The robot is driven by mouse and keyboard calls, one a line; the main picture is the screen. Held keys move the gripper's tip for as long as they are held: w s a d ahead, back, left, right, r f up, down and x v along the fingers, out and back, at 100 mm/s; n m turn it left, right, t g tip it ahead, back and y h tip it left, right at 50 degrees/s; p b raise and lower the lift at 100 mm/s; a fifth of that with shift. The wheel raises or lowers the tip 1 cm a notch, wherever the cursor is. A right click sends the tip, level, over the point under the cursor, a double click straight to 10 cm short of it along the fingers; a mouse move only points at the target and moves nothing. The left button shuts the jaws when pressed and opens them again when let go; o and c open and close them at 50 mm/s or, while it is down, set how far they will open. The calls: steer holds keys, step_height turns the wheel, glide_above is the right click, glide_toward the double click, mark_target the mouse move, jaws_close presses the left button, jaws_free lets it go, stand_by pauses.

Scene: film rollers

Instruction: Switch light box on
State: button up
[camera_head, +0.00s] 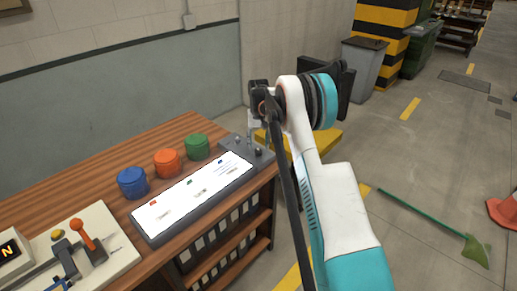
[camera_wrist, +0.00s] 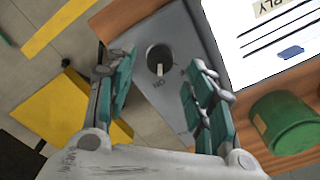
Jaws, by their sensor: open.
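The light box (camera_head: 188,205) lies on the wooden table with its panel bright white and printed with text and small coloured marks. In the wrist view, its rotary switch (camera_wrist: 158,62) is a dark round recess with a pale lever pointing toward the "ON" marking. The panel (camera_wrist: 270,60) glows at the right. My gripper (camera_wrist: 160,95) is open and empty, with its teal-padded fingers on either side of the switch. In the head view, my gripper (camera_head: 258,135) is over the grey right end of the box. I cannot tell whether a fingertip touches the box.
Blue (camera_head: 132,182), orange (camera_head: 166,162) and green (camera_head: 197,147) canisters stand behind the box. A lever panel (camera_head: 75,250) is at the table's left. A yellow platform (camera_head: 325,145) is on the floor beyond; the wall is behind the table.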

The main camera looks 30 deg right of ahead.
step_height(320, 180, up, 8)
stand_by(0.5)
steer(key=shift+r, duration=0.1)
step_height(320, 180, up, 14)
steer(key=n+t, duration=0.1)
steer(key=t, duration=0.1)
glide_above(258, 150)
steer(key=s+a, duration=0.8)
steer(key=s+a+r+n+t, duration=0.1)
steer(key=s+a+r, duration=0.2)
steer(key=s, duration=0.3)
steer(key=s+a+r+t, duration=0.1)
steer(key=s+a+r, duration=0.2)
steer(key=s, duration=0.2)
steer(key=s+a+f+n+t, duration=0.1)
steer(key=s+a, duration=0.3)
steer(key=s, duration=0.8)
steer(key=s+a+f+n+t, duration=0.1)
steer(key=s+a+f, duration=0.3)
steer(key=s, duration=0.9)
steer(key=shift+s+a+f+n+t, duration=0.2)
steer(key=shift+a+n+t, duration=0.2)
steer(key=shift+t, duration=0.2)
